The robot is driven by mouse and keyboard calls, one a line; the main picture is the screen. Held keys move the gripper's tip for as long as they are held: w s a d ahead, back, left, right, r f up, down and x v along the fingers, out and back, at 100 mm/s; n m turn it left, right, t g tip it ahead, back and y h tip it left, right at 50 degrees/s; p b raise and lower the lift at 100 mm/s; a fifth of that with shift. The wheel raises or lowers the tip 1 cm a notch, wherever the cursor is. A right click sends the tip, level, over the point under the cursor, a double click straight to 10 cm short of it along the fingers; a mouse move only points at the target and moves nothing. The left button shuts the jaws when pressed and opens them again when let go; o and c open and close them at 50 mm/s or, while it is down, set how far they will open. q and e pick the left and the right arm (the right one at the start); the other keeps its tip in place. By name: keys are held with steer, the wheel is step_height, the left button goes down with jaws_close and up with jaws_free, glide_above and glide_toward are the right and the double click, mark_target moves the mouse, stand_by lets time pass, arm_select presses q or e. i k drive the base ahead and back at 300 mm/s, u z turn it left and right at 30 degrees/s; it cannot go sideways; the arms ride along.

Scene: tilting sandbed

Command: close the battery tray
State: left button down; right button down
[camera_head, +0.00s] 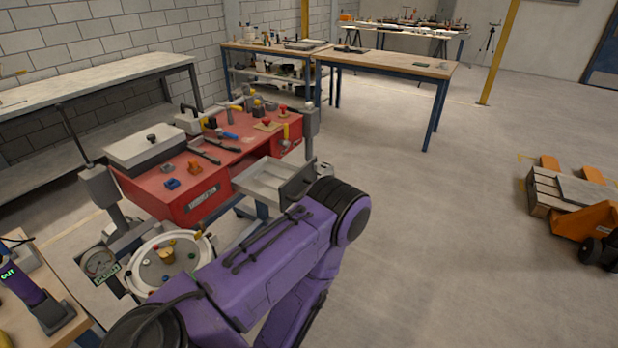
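A grey tray (264,178), which I take to be the battery tray, sticks out from the front of a red cabinet (195,201). It is pulled out and looks empty inside. Its dark front panel (299,184) faces right, close behind the bend of my purple arm. The arm crosses the lower middle of the view and hides the space below the tray. I see neither gripper's fingertips, so nothing shows in my grasp.
A round white dish (147,269) with coloured knobs stands left of the arm. A grey-lidded box (145,146) and several tools lie on the cabinet top. A wooden pallet (545,196) and orange pallet truck (585,222) stand at right. The floor between is clear.

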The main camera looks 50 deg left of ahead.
mark_target(277, 183)
steer(key=u, duration=0.6)
steer(key=i, duration=0.8)
steer(key=u, duration=0.85)
